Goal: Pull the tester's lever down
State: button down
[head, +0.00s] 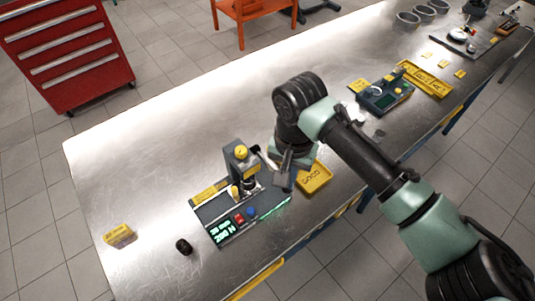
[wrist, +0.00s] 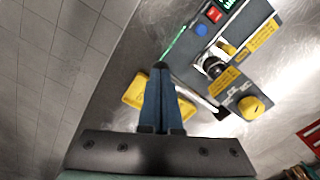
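The tester (head: 240,205) is a grey bench unit with a lit green display, a red and a blue button, and an upright column (head: 240,160) with a yellow knob. It also shows in the wrist view (wrist: 210,60). Its lever (head: 264,154) looks like a slim bar reaching from the column towards my gripper; in the wrist view a bar with a dark end (wrist: 221,114) lies right of the fingers. My gripper (head: 283,180) is beside the column. In the wrist view its two blue fingers (wrist: 160,66) lie together, with nothing seen between them. I cannot tell whether they touch the lever.
A yellow tray (head: 314,178) lies right of the tester, below my gripper. A small black part (head: 183,246) and a yellow block (head: 118,235) lie to the left on the metal bench (head: 130,165). Another device (head: 385,95) and a yellow tray (head: 427,80) stand further right.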

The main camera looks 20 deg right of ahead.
notch_tip(320, 180, up, 10)
jog(key=p, duration=1)
jog(key=shift+w+a, duration=0.15)
jog(key=shift+w, duration=0.15)
dwell(0.4)
